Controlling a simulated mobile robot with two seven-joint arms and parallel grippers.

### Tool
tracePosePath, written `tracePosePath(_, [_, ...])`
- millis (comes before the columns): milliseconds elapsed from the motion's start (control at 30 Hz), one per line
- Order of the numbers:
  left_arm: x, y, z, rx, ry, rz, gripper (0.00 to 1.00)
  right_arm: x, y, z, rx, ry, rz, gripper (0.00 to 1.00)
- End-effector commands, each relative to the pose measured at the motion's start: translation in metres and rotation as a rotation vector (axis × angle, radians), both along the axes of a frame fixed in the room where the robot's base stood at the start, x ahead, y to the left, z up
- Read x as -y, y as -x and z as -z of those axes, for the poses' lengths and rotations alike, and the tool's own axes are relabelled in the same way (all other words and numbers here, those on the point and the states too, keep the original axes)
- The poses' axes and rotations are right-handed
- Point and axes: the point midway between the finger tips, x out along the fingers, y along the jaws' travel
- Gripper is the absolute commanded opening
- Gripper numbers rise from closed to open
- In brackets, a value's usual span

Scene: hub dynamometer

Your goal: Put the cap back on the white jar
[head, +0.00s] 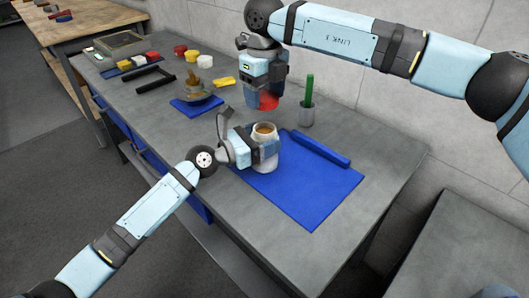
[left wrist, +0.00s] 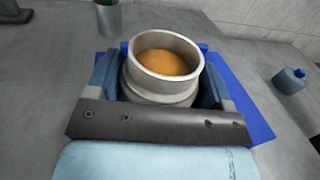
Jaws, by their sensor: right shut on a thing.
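The open white jar (head: 266,152) stands upright at the far left part of the blue mat, with brown contents showing inside its rim. It also shows in the left wrist view (left wrist: 165,68), between the fingers. My left gripper (head: 255,146) is closed around the jar's body from the left, a finger against each side. My right gripper (head: 263,84) points down and is shut on the red cap (head: 266,102). The cap is above and behind the jar, apart from it. The cap is partly hidden by the fingers and does not show in the left wrist view.
The blue mat (head: 312,195) holds a blue bar (head: 320,149) along its back edge. A grey cup (head: 306,114) with a green-handled tool stands behind the jar. The mat's front is clear.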

Motion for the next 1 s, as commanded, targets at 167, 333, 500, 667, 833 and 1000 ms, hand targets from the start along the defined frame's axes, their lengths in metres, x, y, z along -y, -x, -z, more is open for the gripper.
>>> tracePosePath(167, [0.000, 0.000, 0.000, 0.000, 0.000, 0.000, 0.32, 0.000, 0.000, 0.000, 0.000, 0.000, 0.000, 0.43])
tracePosePath(333, [0.000, 0.000, 0.000, 0.000, 0.000, 0.000, 0.32, 0.000, 0.000, 0.008, -0.001, 0.001, 0.000, 0.43])
tracePosePath(500, [0.000, 0.000, 0.000, 0.000, 0.000, 0.000, 0.32, 0.000, 0.000, 0.032, -0.001, 0.001, 0.000, 0.43])
tracePosePath(667, [0.000, 0.000, 0.000, 0.000, 0.000, 0.000, 0.32, 0.000, 0.000, 0.050, 0.001, 0.001, 0.000, 0.43])
tracePosePath(833, [0.000, 0.000, 0.000, 0.000, 0.000, 0.000, 0.32, 0.000, 0.000, 0.050, 0.001, 0.000, 0.000, 0.43])
tracePosePath(1000, [0.000, 0.000, 0.000, 0.000, 0.000, 0.000, 0.32, 0.000, 0.000, 0.050, 0.001, 0.000, 0.000, 0.43])
